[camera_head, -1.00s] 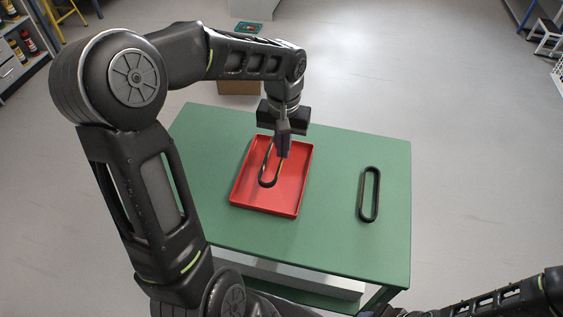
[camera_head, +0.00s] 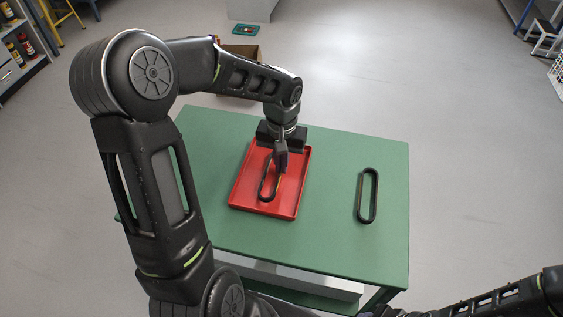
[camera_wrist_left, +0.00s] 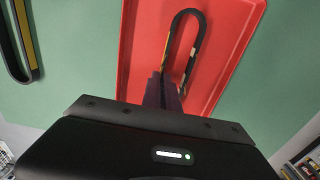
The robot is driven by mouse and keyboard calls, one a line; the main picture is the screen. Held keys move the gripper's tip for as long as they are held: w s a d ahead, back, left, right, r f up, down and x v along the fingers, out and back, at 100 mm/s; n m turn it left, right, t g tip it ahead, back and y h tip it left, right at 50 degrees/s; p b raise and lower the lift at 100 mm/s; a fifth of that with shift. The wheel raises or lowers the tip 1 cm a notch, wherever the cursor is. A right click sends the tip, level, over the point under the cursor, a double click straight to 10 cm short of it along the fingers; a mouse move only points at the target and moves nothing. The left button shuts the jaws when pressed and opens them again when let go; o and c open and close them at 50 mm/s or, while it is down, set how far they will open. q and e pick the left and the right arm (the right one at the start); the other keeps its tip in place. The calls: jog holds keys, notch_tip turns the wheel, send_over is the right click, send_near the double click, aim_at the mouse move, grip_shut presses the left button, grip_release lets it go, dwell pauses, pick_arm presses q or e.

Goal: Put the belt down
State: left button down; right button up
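A black belt loop (camera_head: 263,191) is in the red tray (camera_head: 248,208), seemingly at its floor; I cannot tell whether it fully rests there. My left gripper (camera_head: 281,168) points down over the tray, its fingers shut on one long side of this belt. The belt (camera_wrist_left: 172,32) also shows in the left wrist view, running up from the fingers (camera_wrist_left: 164,88) over the tray (camera_wrist_left: 137,45). A second black belt (camera_head: 359,196) lies on the green table right of the tray. My right arm enters at bottom right; its gripper end is mostly cut off by the lower edge.
The green table (camera_head: 330,240) is clear between the tray and the second belt, and along its front. A cardboard box (camera_head: 238,95) stands on the floor behind the table. Shelves with bottles (camera_head: 22,45) are at the far left.

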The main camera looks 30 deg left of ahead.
pick_arm(q)
jog(key=shift+f, duration=0.1)
jog(key=c, duration=2.1)
grip_release()
jog(key=o, duration=0.5)
jog(key=shift+c, duration=0.2)
notch_tip(320, 180, up, 12)
